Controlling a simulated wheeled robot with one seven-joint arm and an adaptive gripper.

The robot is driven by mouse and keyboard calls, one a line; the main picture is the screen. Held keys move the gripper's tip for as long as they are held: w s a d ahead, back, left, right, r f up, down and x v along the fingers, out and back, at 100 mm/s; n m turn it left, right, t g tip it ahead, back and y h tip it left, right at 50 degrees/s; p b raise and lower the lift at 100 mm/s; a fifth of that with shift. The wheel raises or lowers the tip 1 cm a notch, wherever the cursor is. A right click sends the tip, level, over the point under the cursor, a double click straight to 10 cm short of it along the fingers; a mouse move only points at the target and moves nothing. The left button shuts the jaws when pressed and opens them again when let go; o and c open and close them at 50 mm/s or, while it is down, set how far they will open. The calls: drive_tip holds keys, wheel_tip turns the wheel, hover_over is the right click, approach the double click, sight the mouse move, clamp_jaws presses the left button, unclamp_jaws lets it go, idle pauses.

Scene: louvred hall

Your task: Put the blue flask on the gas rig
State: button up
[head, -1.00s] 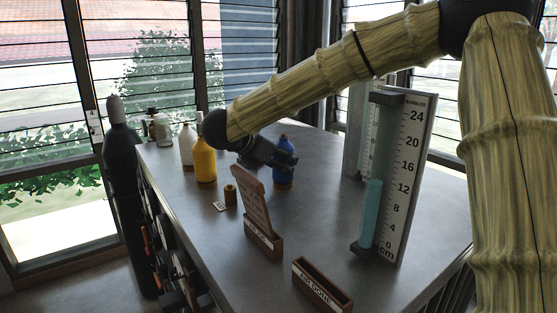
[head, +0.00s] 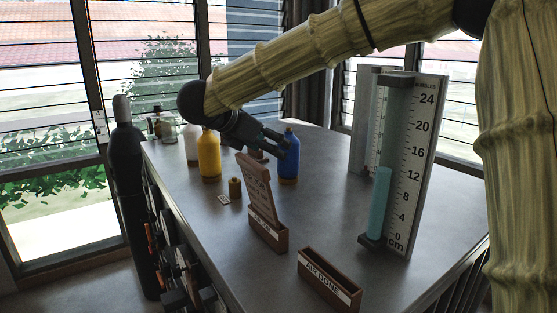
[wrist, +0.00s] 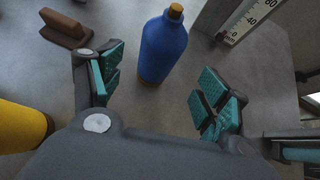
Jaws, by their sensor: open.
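The blue flask (head: 289,158) stands upright on the grey bench, with a brown base band and a cork-coloured top. In the wrist view the flask (wrist: 163,48) lies ahead of my gripper, between the lines of its two fingers. My gripper (head: 277,143) is open and empty, with teal pads, and points at the flask from the left. The fingers (wrist: 158,90) do not visibly grip it. I cannot pick out the gas rig with certainty.
A yellow bottle (head: 209,157) and a white bottle (head: 191,145) stand to the left. A wooden card holder (head: 266,215), an "AIR DONE" tray (head: 328,281) and a tall scale column (head: 400,165) stand nearer. A dark cylinder (head: 125,190) stands beside the bench.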

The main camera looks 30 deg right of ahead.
drive_tip(key=shift+b+v, duration=0.75)
drive_tip(key=shift+v, duration=1.65)
